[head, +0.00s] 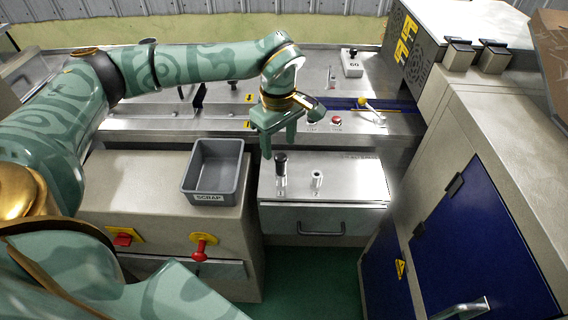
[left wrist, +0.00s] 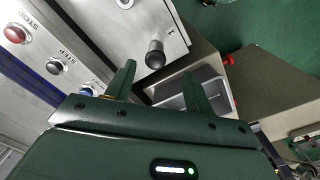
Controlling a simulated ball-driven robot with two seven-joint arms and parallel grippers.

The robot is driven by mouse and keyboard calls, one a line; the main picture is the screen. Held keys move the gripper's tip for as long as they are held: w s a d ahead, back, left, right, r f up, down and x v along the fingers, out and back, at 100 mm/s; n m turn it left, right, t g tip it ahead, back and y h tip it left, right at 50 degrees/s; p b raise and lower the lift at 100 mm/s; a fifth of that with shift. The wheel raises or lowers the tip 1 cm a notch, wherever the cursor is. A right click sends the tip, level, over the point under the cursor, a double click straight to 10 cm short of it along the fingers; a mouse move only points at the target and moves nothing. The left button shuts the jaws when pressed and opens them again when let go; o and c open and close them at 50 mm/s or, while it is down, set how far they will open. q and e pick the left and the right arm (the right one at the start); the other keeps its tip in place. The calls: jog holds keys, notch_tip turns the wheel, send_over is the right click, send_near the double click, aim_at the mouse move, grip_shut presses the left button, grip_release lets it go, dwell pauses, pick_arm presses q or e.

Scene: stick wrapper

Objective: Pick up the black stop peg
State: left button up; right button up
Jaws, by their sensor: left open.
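The black stop peg (head: 281,160) stands upright in a metal holder on the left part of the steel cabinet top (head: 350,175). In the left wrist view its round black head (left wrist: 155,54) shows just beyond the fingertips, roughly between them. My left gripper (head: 279,148) points down over the cabinet top, at the peg. Its two fingers (left wrist: 160,72) are apart with nothing held between them. The head view does not clearly show the small gap between the fingers and the peg. My right gripper is in neither view.
A short empty metal holder (head: 317,179) stands right of the peg. A grey scrap bin (head: 213,198) stands close on the left. Behind are a machine bed with a red button (head: 336,120) and a yellow-knobbed lever (head: 362,102). A tall cabinet (head: 480,150) bounds the right.

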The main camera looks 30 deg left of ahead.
aim_at(281, 166)
pick_arm(q)
notch_tip(281, 166, down, 4)
jog(key=shift+f+b, duration=0.15)
jog(key=shift+b, duration=0.2)
jog(key=f, duration=0.1)
jog(key=f+b, duration=0.1)
jog(key=f, duration=0.3)
jog(key=shift+w, duration=0.4)
jog(key=shift+c, duration=0.2)
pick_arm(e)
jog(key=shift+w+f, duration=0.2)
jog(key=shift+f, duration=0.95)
pick_arm(q)
jog(key=c, duration=1)
